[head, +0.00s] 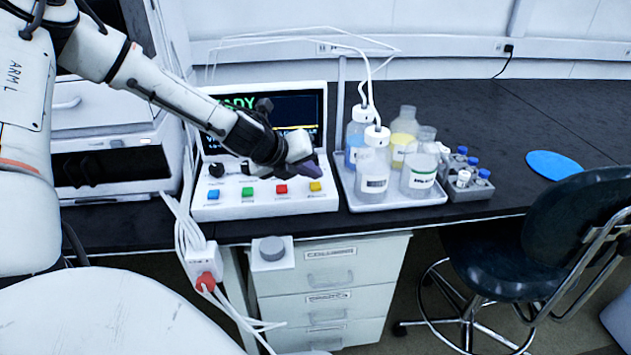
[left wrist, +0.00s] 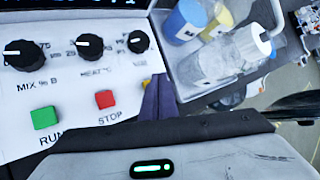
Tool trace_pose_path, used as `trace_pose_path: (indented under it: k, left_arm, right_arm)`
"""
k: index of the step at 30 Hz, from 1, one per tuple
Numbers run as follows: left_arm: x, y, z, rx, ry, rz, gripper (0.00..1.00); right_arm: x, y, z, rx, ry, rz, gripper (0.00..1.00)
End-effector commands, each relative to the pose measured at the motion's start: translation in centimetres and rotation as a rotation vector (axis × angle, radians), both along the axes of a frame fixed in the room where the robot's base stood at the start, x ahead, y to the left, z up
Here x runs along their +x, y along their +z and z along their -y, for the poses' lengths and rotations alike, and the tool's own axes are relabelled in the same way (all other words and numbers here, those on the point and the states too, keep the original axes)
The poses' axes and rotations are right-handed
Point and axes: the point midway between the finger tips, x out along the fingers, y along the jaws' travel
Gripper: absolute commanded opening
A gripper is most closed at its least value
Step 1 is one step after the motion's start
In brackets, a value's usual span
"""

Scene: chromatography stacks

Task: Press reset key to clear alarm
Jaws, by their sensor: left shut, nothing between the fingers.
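A white control panel (head: 235,210) stands on the black bench with a row of blue (head: 213,195), green (head: 248,191), red (head: 281,189) and yellow (head: 315,186) keys. In the left wrist view the green key (left wrist: 44,118) is marked RUN and the red key (left wrist: 105,98) STOP. I cannot read a reset label. The screen (head: 298,108) shows green letters ending in "ADY", partly hidden by my left arm. My left gripper (head: 316,169) is shut and empty, its dark purple fingertips close above the yellow key. Contact cannot be told. In the left wrist view the fingers (left wrist: 158,97) largely hide that key.
A tray (head: 386,202) of bottles with tubing stands just right of the panel. A grey vial rack (head: 468,192) is beside it. A blue round mat (head: 554,165) lies farther right. A dark chair (head: 545,235) stands before the bench. Black knobs (left wrist: 90,46) sit above the keys.

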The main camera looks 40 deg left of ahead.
Motion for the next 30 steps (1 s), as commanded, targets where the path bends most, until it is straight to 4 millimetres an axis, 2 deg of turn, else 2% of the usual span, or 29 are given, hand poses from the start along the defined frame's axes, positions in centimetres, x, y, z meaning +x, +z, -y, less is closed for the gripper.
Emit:
trace_pose_path:
  k: [8, 24, 30]
  left_arm:
    - [0.0, 0.1, 0.0, 0.0, 0.0, 0.0, 0.0]
    - [0.0, 4.9, 0.0, 0.001, 0.0, -0.001, 0.0]
    - [0.0, 4.9, 0.0, 0.001, 0.0, -0.001, 0.0]
  right_arm:
    - [0.0, 0.0, 0.0, 0.0, 0.0, 0.0, 0.31]
    - [-0.1, 4.4, 0.0, -0.001, 0.0, -0.003, 0.31]
    - [0.0, 4.4, 0.0, 0.0, 0.0, -0.001, 0.31]
